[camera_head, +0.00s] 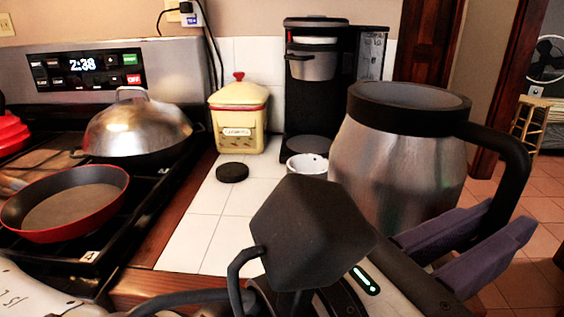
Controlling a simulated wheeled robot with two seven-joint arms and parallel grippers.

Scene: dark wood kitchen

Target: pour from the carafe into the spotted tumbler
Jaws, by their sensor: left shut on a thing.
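The carafe (395,165) is a large brushed-steel jug with a black rim and a black handle on its right. It looks close to upright and is held in the air near the camera. My left gripper (505,220) has its purple fingers shut on the lower part of the handle. The spotted tumbler (307,163), small and white with dark specks, stands on the white tiled counter, left of the carafe. Its lower part is hidden behind my left gripper's dark body. The carafe's contents cannot be seen. My right gripper is not in view.
A black coffee maker (318,100) stands behind the tumbler. A cream canister (239,115) and a black round lid (232,172) are to its left. The stove holds a red pan (70,203) and a domed wok (137,128). Tiles (205,230) at the front left are clear.

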